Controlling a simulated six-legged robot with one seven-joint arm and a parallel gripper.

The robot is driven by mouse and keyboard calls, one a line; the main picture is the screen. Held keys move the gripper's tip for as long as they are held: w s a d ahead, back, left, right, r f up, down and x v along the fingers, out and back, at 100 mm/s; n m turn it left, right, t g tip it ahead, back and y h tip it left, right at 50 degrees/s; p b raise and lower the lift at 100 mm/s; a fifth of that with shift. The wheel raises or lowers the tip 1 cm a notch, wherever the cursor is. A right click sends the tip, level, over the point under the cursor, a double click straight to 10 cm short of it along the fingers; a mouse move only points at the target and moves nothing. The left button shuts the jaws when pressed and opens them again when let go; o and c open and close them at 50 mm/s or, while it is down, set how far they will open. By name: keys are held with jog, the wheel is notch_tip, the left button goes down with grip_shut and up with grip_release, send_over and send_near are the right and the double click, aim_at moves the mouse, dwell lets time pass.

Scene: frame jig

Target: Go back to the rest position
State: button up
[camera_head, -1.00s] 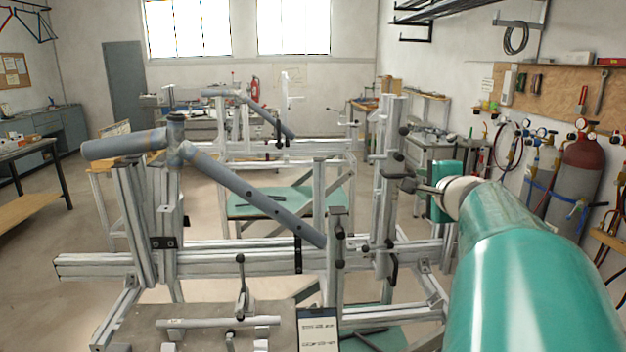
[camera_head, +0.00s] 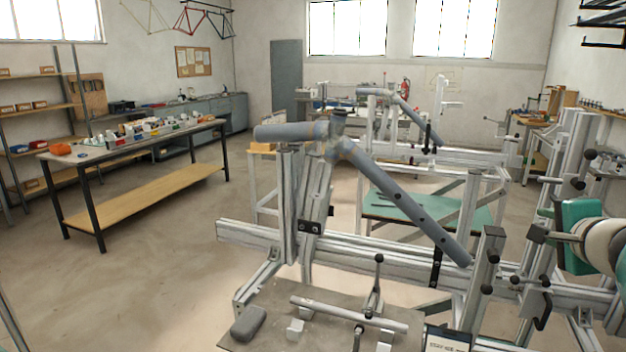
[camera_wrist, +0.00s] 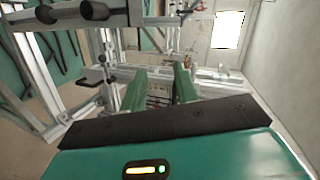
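My gripper (camera_wrist: 160,84) shows in the wrist view as two green fingers standing apart, with nothing between them. In the head view, my arm's teal and white end part (camera_head: 580,236) is at the right edge, beside the jig's upright post; its fingertips cannot be made out there. The frame jig (camera_head: 350,255) of silver rails stands in the middle and right of the head view. A grey-blue tube frame part (camera_head: 405,200) rests on it, with a short head tube at its upper left and a long tube sloping down to the right.

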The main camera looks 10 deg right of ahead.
jog(key=a+f+n+g+y, duration=0.25)
jog(key=a+f+n, duration=0.2)
jog(key=a, duration=0.75)
jog(key=a+f+n+g+y, duration=0.1)
jog(key=a+f+n+y, duration=0.4)
jog(key=a, duration=0.6)
jog(key=s+a+f+n+g+h, duration=0.3)
jog(key=s+a+f+n+g, duration=0.1)
jog(key=s+a+f+n, duration=0.4)
jog(key=s+a+n, duration=0.2)
jog(key=s, duration=0.2)
jog(key=shift+a, duration=0.3)
